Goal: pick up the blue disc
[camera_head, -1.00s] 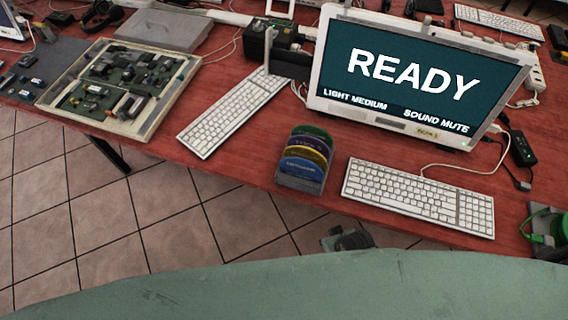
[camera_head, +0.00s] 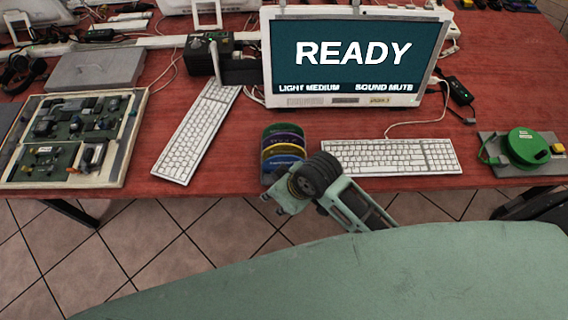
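The blue disc (camera_head: 279,165) stands upright at the front of a small dark rack (camera_head: 268,178) near the table's front edge. Behind it in the rack stand a yellow disc (camera_head: 283,151), a purple disc (camera_head: 283,139) and a green disc (camera_head: 284,129). My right gripper (camera_head: 272,203) is just in front of and below the rack, at the table edge. Its wrist hides the rack's lower right part. I cannot tell whether its fingers are open or shut. The blue disc is still in the rack. My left gripper is not in view.
White keyboards lie left (camera_head: 196,131) and right (camera_head: 390,157) of the rack. A monitor (camera_head: 352,56) reading READY stands behind. A tray of circuit boards (camera_head: 125,150) is at left, a green cable reel (camera_head: 526,146) at right. Red tabletop (camera_head: 228,165) shows bare beside the rack.

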